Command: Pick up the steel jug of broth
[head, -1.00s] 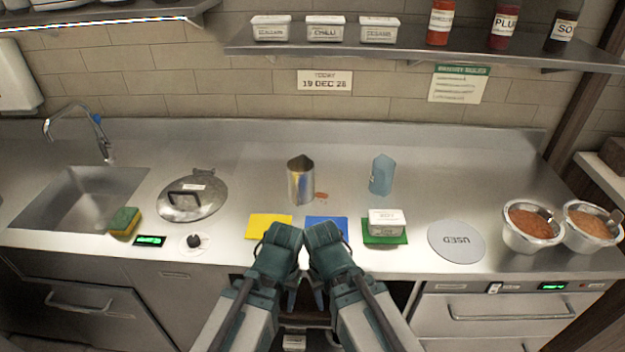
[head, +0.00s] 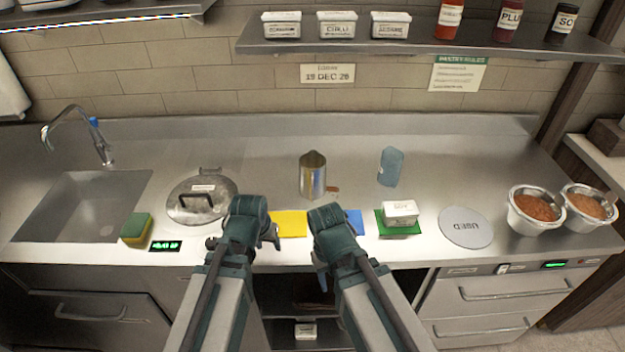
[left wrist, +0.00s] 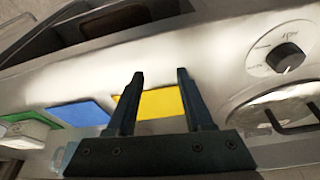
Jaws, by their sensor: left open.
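The steel jug (head: 313,178) stands upright on the steel counter (head: 350,150), behind the yellow and blue mats, in the head view. A small brown patch lies beside its base. I cannot make the jug out in the left wrist view. My left gripper (head: 271,240) is near the counter's front edge, left of and nearer than the jug, not touching it. The left wrist view shows its two fingers (left wrist: 160,76) apart with nothing between them. My right gripper (head: 322,275) is at the front edge; its jaws are too hidden to judge.
A blue container (head: 390,167) stands right of the jug. A yellow mat (head: 291,224), a blue mat (head: 355,222) and a green mat (head: 398,230) bearing a white tub (head: 401,212) line the front. A lid (head: 203,207) lies left. The counter behind the jug is clear.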

